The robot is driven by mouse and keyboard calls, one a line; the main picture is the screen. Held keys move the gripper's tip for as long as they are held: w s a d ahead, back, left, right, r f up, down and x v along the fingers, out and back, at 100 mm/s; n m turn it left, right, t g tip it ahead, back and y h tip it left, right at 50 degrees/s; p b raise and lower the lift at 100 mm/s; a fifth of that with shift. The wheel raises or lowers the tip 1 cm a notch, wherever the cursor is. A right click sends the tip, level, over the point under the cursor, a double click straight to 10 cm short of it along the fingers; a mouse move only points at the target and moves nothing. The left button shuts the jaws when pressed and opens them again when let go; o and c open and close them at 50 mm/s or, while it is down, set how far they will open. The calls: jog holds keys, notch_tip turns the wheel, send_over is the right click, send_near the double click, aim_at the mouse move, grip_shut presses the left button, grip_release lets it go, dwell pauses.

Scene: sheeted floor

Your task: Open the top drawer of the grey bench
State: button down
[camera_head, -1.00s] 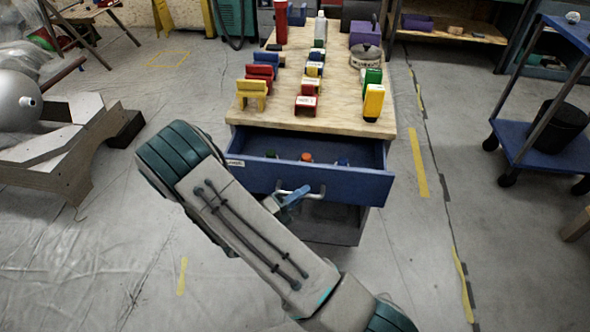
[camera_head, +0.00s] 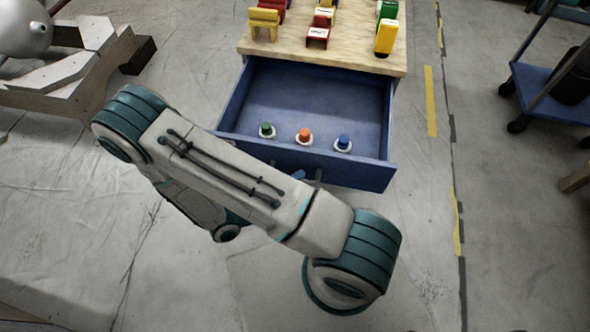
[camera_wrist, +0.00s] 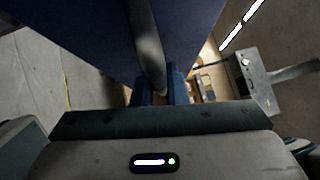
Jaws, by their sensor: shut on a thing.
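The top drawer (camera_head: 345,170) of the bench is blue and stands pulled well out from under the wooden bench top (camera_head: 330,50). Its inside shows as a wide blue floor. My gripper (camera_wrist: 160,92) is shut on the drawer's metal handle (camera_wrist: 147,45) in the wrist view, close to the blue drawer front (camera_wrist: 90,30). In the head view my arm hides most of the gripper and the handle; only a small blue part shows beside the drawer front.
A green button (camera_head: 267,130), an orange button (camera_head: 305,135) and a blue button (camera_head: 343,143) sit in the drawer near its front. A blue trolley (camera_head: 555,95) is at right. A wooden stand (camera_head: 75,75) is at left.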

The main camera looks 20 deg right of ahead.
jog(key=c, duration=1.5)
grip_release()
jog(key=shift+o, duration=0.2)
jog(key=v, duration=1.4)
jog(key=shift+f, duration=0.1)
jog(key=d+r+n+y+p, duration=0.5)
jog(key=r+n, duration=0.6)
jog(key=r, duration=0.3)
jog(key=w+d+r+n+g+y+p, duration=0.1)
jog(key=d+r+n+y+p, duration=0.4)
jog(key=r+n, duration=0.7)
jog(key=d+r+n+y+p, duration=0.5)
jog(key=r+n+y, duration=0.4)
jog(key=r, duration=0.6)
jog(key=n+p, duration=0.1)
jog(key=n, duration=0.1)
jog(key=shift+w+r+n+g, duration=0.3)
jog(key=shift+r+n, duration=0.05)
jog(key=shift+n, duration=0.05)
